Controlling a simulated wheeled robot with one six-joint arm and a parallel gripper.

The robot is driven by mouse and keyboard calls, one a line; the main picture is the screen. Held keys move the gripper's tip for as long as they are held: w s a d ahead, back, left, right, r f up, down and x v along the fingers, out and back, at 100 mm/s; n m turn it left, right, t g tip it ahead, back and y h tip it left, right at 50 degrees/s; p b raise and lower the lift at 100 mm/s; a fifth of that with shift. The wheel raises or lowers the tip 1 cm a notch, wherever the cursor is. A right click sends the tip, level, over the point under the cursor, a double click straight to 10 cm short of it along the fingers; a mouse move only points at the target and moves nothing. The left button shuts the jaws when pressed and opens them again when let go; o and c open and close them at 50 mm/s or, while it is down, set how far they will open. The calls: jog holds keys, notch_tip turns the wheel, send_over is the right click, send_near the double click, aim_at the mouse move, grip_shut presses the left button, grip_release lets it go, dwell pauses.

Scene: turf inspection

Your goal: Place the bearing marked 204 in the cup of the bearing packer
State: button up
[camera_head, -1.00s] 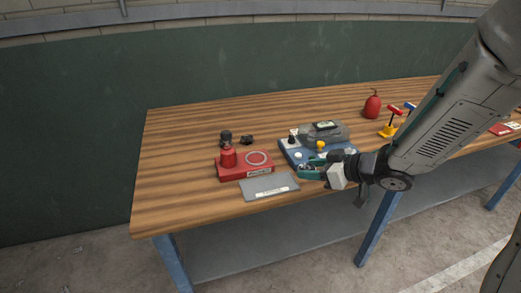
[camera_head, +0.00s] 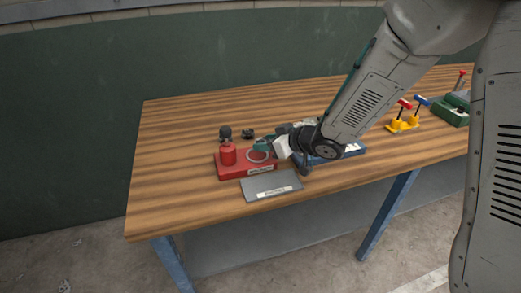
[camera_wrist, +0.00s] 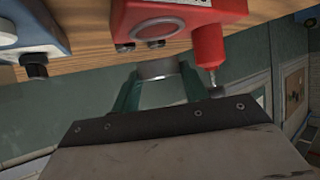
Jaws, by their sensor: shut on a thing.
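The red bearing packer (camera_head: 229,171) stands on the bench, with a red cylinder (camera_head: 228,154) at its left and a pale ring-shaped cup (camera_head: 258,157) at its right. My gripper (camera_head: 264,146) is at the cup, seemingly above it. In the wrist view, my gripper (camera_wrist: 158,80) has its teal fingers shut on a grey metal ring, the bearing (camera_wrist: 157,69). The packer's red base (camera_wrist: 160,14) and cylinder (camera_wrist: 207,45) show beyond it. No mark on the bearing is readable, and the gap between bearing and cup cannot be told.
A grey labelled plate (camera_head: 270,188) lies in front of the packer. Two small dark objects (camera_head: 225,133) (camera_head: 247,134) are behind it. A blue tray (camera_head: 348,151) is to the right, partly behind my arm. Yellow stands (camera_head: 402,125) are further right. The bench's left end is clear.

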aim_at(261, 157)
jog(key=shift+w+a, duration=0.3)
jog(key=shift+a, duration=0.2)
jog(key=f, duration=0.1)
jog(key=a+f, duration=0.1)
jog(key=f, duration=0.1)
jog(key=shift+w, duration=0.2)
jog(key=shift+f, duration=0.3)
jog(key=shift+f, duration=0.15)
jog(key=o, duration=1.1)
jog(key=shift+o, duration=0.4)
jog(key=v, duration=1.2)
